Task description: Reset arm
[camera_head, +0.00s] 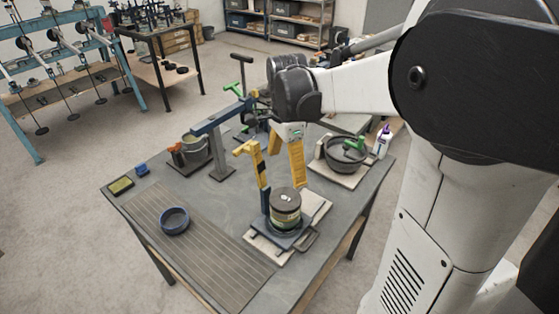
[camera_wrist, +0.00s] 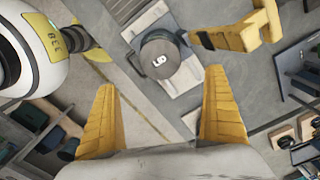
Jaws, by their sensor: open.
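My gripper (camera_head: 298,178) hangs above the grey workbench, its yellow fingers pointing down. In the wrist view my gripper (camera_wrist: 160,80) shows two yellow fingers spread wide apart, with nothing between them. A lever with a yellow handle (camera_head: 248,148) stands just left of it in the head view; the handle also shows at the upper right of the wrist view (camera_wrist: 240,36). A dark-lidded round canister (camera_head: 286,207) sits on a blue-grey base near the lever's foot. Its lid (camera_wrist: 160,58) lies beyond the fingertips in the wrist view, apart from them.
The workbench (camera_head: 215,247) also holds a blue ring-shaped bowl (camera_head: 174,220), a blue-grey upright frame (camera_head: 217,150), a grey pot (camera_head: 195,147), a dark bowl (camera_head: 345,153) and a white bottle (camera_head: 383,141). The ribbed front-left area is mostly clear. Other benches and shelves stand behind.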

